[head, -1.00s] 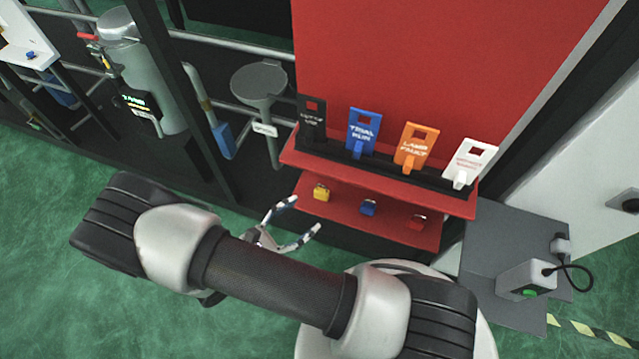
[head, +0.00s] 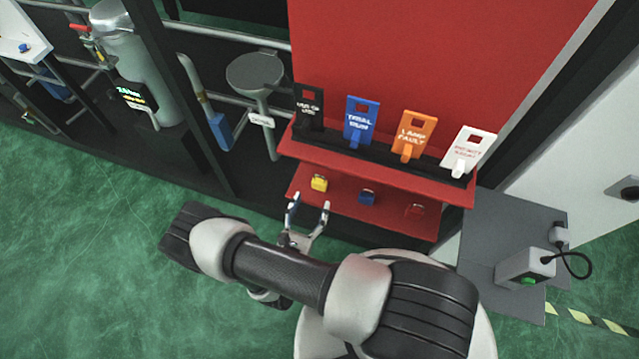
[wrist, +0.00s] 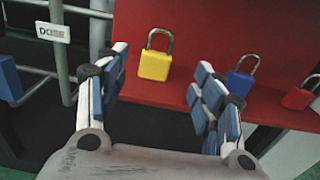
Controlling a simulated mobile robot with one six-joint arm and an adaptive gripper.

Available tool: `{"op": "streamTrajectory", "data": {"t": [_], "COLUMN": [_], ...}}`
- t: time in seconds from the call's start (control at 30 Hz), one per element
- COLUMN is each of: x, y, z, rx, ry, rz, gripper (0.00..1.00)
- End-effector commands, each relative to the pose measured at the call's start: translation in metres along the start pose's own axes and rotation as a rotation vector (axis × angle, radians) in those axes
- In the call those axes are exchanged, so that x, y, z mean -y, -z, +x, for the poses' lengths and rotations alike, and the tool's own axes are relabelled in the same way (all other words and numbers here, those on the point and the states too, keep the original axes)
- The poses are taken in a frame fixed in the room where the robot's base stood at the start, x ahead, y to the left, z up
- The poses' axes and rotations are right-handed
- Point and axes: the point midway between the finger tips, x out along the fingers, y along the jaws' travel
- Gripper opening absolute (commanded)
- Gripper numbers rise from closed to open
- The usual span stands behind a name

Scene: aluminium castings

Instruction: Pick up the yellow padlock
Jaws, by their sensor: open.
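The yellow padlock (head: 319,183) stands at the left end of the lower red shelf (head: 345,206) in the head view. In the wrist view the yellow padlock (wrist: 155,64) is upright with its metal shackle on top, beyond the fingertips and between the two fingers, nearer the left one. My gripper (head: 309,203) is open and empty, just in front of the shelf's left part. In the wrist view my gripper (wrist: 160,80) spreads its fingers to both sides, apart from the padlock.
A blue padlock (head: 367,197) and a red padlock (head: 415,210) stand to the right on the same shelf. The upper red shelf (head: 375,168) with several upright tags overhangs them. A grey pipe frame is at the left (wrist: 57,50).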

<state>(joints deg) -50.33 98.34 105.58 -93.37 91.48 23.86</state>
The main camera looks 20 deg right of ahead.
Motion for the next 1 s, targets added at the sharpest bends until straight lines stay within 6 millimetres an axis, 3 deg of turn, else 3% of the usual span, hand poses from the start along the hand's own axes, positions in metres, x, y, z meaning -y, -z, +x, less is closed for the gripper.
{"op": "streamTrajectory", "data": {"t": [0.1,0.47,0.7,1.0], "x": [0.002,-0.001,-0.002,-0.003], "y": [0.001,-0.001,-0.003,-0.004], "z": [0.021,0.048,0.082,0.091], "rx": [0.000,0.000,0.000,0.001], "ry": [0.006,0.003,0.005,0.000], "rz": [0.001,0.002,0.002,0.000], "gripper": [0.62,0.62,0.62,0.62]}}
